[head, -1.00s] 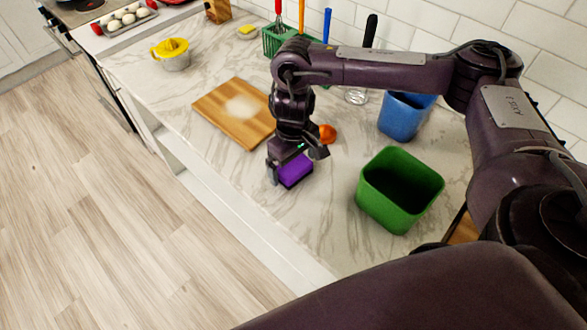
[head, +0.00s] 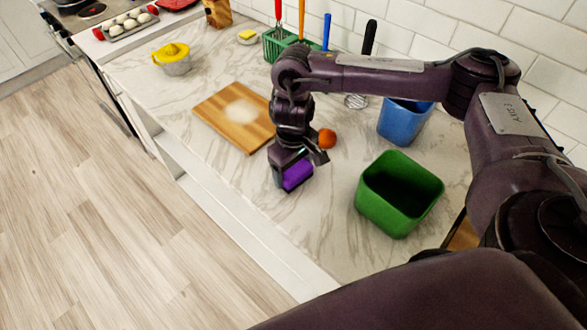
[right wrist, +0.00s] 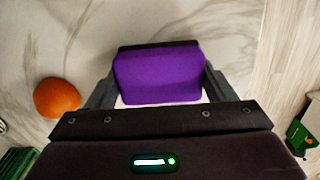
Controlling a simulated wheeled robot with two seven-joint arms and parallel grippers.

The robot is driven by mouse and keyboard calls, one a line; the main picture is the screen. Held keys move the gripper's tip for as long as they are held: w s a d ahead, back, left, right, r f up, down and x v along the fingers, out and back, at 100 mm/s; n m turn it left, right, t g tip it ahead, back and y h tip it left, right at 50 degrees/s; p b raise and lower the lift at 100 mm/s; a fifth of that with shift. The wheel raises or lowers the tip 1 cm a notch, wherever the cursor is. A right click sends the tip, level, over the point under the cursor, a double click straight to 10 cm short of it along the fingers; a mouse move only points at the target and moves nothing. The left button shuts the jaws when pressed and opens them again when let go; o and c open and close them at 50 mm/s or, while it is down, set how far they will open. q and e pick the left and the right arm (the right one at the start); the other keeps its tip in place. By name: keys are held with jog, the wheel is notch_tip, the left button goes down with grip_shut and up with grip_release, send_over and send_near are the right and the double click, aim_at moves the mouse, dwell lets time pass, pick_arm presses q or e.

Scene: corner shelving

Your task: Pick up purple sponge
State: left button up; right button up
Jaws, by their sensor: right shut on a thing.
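The purple sponge (head: 297,175) is at my right gripper (head: 292,178), over the marble counter near its front edge. In the right wrist view the sponge (right wrist: 160,75) sits between the two fingers of my right gripper (right wrist: 158,88), which are shut on its sides. It has a dark far edge and a pale strip along its near side. I cannot tell whether it touches the counter. My left gripper is not in view.
A green bin (head: 398,195) stands right of the gripper, with a blue bin (head: 405,120) behind it. An orange (head: 327,138) lies just behind the gripper. A wooden cutting board (head: 235,115) lies to the left. The counter's front edge is close.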

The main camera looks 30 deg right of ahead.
aim_at(293, 168)
notch_tip(293, 168, up, 20)
jog(key=p, duration=0.4)
jog(key=shift+f, duration=0.1)
